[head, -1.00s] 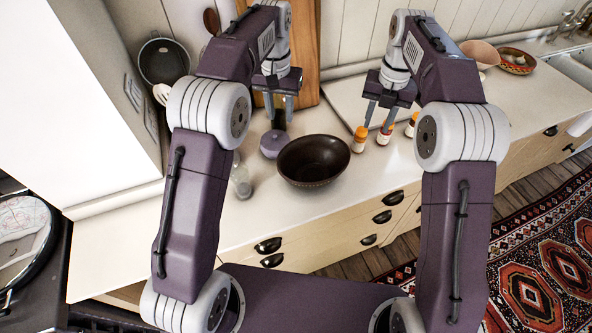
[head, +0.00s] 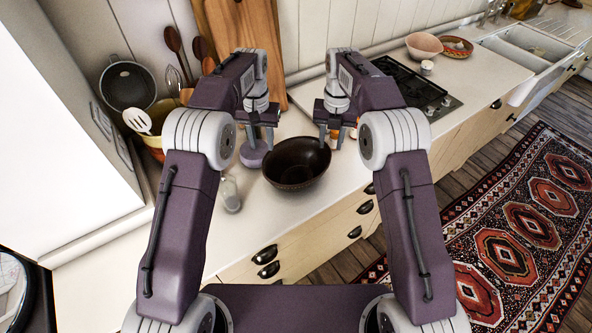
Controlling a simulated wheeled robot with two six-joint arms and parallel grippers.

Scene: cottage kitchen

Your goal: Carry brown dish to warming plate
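The brown dish (head: 291,172), a dark round bowl, stands upright on the white counter in front of me. My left gripper (head: 262,146) is at its back left rim, fingers apart. My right gripper (head: 331,145) is at its back right rim, fingers apart. Both point down; I cannot tell whether any finger touches the rim. A black hob-like plate (head: 437,101) with knobs, perhaps the warming plate, is set in the counter to the right, partly hidden by my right arm.
A lilac pot (head: 251,157) is just left of the dish, and a clear glass shaker (head: 230,194) stands front left. Small bottles are half hidden behind my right gripper. A pink bowl (head: 424,46) and a patterned bowl (head: 457,49) stand beyond the black plate.

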